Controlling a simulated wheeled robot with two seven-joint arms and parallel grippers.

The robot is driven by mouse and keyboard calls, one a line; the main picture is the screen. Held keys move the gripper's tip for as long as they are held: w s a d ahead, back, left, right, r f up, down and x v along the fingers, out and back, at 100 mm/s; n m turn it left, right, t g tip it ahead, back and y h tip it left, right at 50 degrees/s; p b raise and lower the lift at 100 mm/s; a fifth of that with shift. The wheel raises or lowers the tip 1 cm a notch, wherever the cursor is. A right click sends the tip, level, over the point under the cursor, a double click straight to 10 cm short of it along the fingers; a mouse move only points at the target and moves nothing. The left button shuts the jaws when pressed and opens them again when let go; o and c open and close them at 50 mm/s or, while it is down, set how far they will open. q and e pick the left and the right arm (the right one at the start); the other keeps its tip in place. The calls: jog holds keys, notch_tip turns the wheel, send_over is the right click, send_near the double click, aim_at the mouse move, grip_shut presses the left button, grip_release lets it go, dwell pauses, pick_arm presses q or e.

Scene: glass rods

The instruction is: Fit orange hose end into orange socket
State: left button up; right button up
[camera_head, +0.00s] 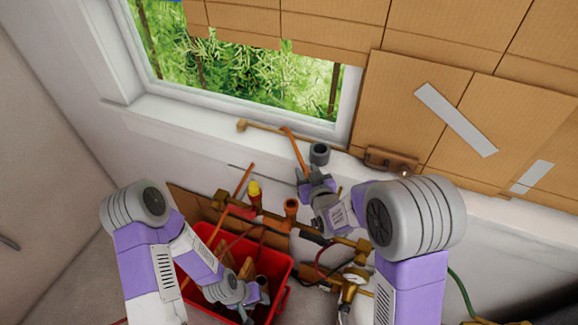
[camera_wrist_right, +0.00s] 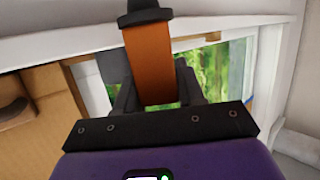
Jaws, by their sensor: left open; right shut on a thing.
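My right gripper (camera_head: 309,176) is shut on an orange hose end (camera_head: 296,149), raised in front of the wall below the window sill. In the right wrist view the orange piece (camera_wrist_right: 150,62) stands between the gripper fingers (camera_wrist_right: 156,88), with a dark collar at its top. An orange socket (camera_head: 291,206) stands on the brass pipe, below and left of the right gripper; the held hose end is apart from it. My left gripper (camera_head: 257,293) is open, low over the red crate; its fingers are small in view.
A yellow fitting (camera_head: 254,190) sits left of the orange socket on the brass pipe. A grey hollow cylinder (camera_head: 319,153) is close beside the right gripper. The red crate (camera_head: 283,268) holds several things. A gauge (camera_head: 355,274) is at lower right.

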jog(key=shift+n+y, duration=0.6)
jog(key=shift+y, duration=0.2)
jog(key=shift+s+a+f+b, duration=0.2)
jog(key=shift+a+f+b, duration=0.95)
jog(key=shift+a+f, duration=1.6)
jog(key=shift+s+d+f+b, duration=0.1)
jog(key=shift+s+d+b, duration=0.05)
jog(key=shift+b, duration=0.2)
jog(key=shift+b, duration=0.35)
jog(key=shift+f+b, duration=0.6)
jog(key=shift+b, duration=0.1)
jog(key=o, duration=0.9)
jog(key=shift+s, duration=0.1)
